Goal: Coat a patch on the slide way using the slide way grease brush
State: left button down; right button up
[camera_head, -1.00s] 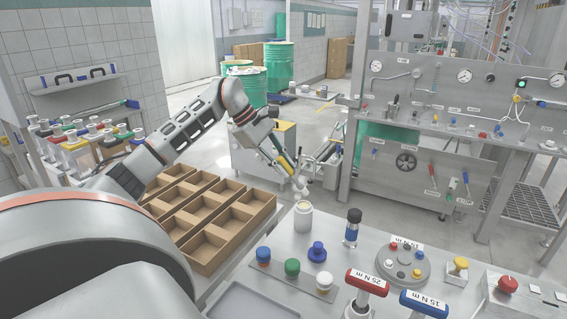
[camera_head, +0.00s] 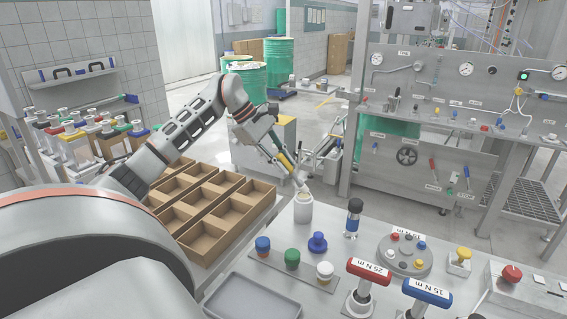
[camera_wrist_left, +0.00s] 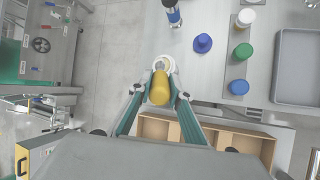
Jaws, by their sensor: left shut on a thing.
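My left gripper (camera_head: 290,168) is shut on the yellow handle of the grease brush (camera_wrist_left: 159,88). It holds the brush tilted, low over a white jar (camera_head: 303,210) at the near table's back left corner. The brush's lower end (camera_head: 301,186) is at the jar's mouth; I cannot tell whether it is inside. In the left wrist view the jar (camera_wrist_left: 165,62) shows just beyond the handle, partly hidden by it. My right gripper is not in view. I cannot pick out the slide way with certainty.
A blue-and-black bottle (camera_head: 354,218) and a blue knob-like piece (camera_head: 317,243) stand right of the jar. Several capped pots, an empty grey tray (camera_head: 252,297) and two torque handles lie nearer. Cardboard boxes (camera_head: 212,218) are left. A steel panel (camera_head: 425,165) stands behind.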

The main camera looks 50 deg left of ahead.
pick_arm(q)
jog(key=shift+f, duration=0.15)
jog(key=shift+f+b, duration=0.45)
jog(key=shift+f, duration=0.05)
dwell(0.8)
dwell(0.4)
